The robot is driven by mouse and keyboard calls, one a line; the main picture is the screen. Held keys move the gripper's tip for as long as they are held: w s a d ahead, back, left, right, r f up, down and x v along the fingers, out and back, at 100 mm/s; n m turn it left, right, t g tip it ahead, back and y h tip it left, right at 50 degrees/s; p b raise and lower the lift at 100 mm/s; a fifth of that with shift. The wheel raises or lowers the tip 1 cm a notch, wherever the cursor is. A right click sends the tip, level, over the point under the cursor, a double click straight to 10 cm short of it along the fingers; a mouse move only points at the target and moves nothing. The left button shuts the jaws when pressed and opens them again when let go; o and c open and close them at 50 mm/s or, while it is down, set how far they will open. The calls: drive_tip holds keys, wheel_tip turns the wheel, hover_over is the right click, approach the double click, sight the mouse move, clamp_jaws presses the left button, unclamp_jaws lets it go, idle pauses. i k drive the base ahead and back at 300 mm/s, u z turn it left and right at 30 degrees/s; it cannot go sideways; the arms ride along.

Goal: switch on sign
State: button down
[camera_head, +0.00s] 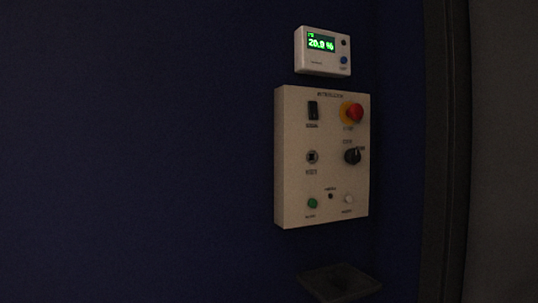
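A pale control panel (322,185) hangs on the dark blue wall. At its upper left is a black rocker switch (313,110) with a label too blurred to read. At its upper right is a red mushroom button (355,113) on a yellow base. A black rotary knob (352,156) sits below it. A small square-centred socket or keyed part (312,157) is at the middle left. A green button (313,203) and a white button (348,199) are near the bottom. No lit sign shows. My gripper is not in view.
A small white display box (322,66) above the panel reads about 20.0 % in green. A dark tray or ledge (339,283) is below the panel. A dark vertical frame edge (446,150) stands at the right. The wall (130,150) to the left is bare.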

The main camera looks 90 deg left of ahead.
sight(313, 106)
drive_tip(key=u, duration=2.8)
drive_tip(key=k, duration=0.55)
drive_tip(key=z, duration=0.6)
drive_tip(key=i, duration=1.1)
drive_tip(key=u, duration=0.4)
